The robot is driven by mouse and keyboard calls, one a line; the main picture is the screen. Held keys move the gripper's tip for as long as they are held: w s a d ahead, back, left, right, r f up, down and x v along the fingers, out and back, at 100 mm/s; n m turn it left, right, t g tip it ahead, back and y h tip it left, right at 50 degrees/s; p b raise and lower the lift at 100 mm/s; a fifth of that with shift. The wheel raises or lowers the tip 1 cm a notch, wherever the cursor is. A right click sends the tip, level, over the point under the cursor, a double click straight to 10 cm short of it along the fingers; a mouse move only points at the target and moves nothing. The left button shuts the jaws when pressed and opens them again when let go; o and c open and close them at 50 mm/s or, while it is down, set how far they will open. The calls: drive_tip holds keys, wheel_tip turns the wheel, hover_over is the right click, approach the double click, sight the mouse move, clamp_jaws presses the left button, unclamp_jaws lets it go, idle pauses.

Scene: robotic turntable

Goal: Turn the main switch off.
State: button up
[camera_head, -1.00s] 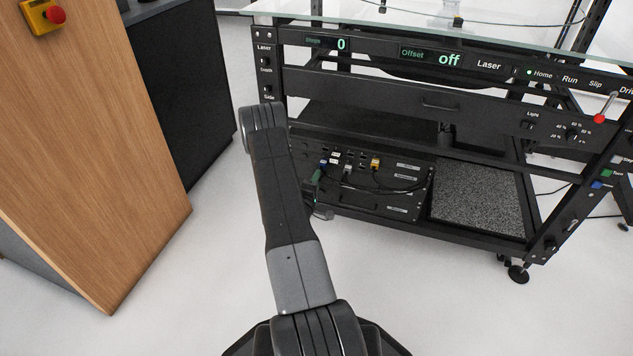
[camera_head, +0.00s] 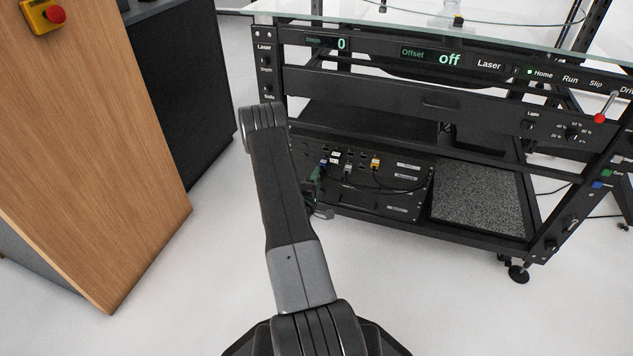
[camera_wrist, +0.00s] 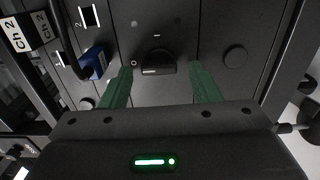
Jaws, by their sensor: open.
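In the wrist view a black rotary switch knob (camera_wrist: 158,60) sits on a dark panel, with a small round mark to its left and a short pale dash above it. I cannot tell for sure which mark it points to. My gripper (camera_wrist: 160,74) is open, its green fingers on either side of the knob with gaps left and right. Contact with the panel cannot be judged. In the head view the gripper (camera_head: 314,183) is at the left end of the lower equipment panel (camera_head: 395,190); my arm hides part of it, and the knob is not visible there.
A blue plug (camera_wrist: 94,63) with a cable is close to the left finger, and a round black button (camera_wrist: 235,56) is to the right. The rack's shelf (camera_head: 370,125) lies above the panel. A wooden cabinet (camera_head: 100,150) stands left, with clear floor between.

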drive_tip(key=p+v, duration=0.4)
drive_tip(key=v, duration=1)
drive_tip(key=shift+w, duration=0.1)
drive_tip(key=b+x, duration=0.4)
drive_tip(key=x, duration=1)
